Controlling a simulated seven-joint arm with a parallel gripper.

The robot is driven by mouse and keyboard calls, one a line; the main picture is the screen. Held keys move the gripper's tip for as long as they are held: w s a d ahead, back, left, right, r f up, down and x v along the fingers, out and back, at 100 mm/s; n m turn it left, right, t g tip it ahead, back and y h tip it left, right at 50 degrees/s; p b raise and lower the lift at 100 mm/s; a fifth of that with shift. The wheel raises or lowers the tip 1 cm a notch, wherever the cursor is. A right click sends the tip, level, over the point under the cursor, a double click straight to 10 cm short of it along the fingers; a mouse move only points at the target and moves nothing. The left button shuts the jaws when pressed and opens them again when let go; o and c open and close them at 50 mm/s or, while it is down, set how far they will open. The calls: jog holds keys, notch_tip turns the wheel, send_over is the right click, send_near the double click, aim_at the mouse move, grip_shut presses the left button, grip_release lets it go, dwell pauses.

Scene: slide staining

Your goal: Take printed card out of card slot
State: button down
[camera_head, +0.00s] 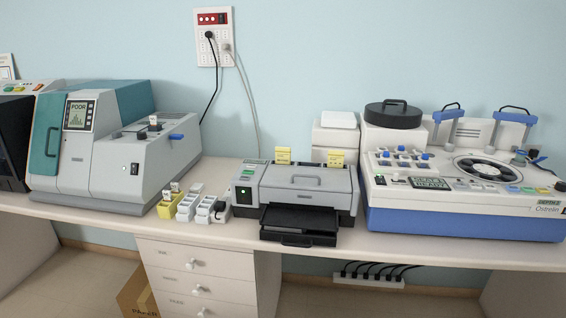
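A grey printer (308,183) stands on the bench in the middle of the view. Its black front tray (299,221) sticks out, and no card can be made out on it. A small green-lit display (245,195) is on the printer's left front. Two yellow tags stand up at the printer's back, one on the left (283,155) and one on the right (336,158). I cannot tell which opening is the card slot, and I cannot make out a printed card. My gripper is not in view.
Yellow and white racks (187,206) stand left of the printer. A grey and teal machine (120,150) with a "POOR" screen is at the left. A white and blue staining machine (465,180) fills the right. Drawers (196,265) are below the bench (400,244).

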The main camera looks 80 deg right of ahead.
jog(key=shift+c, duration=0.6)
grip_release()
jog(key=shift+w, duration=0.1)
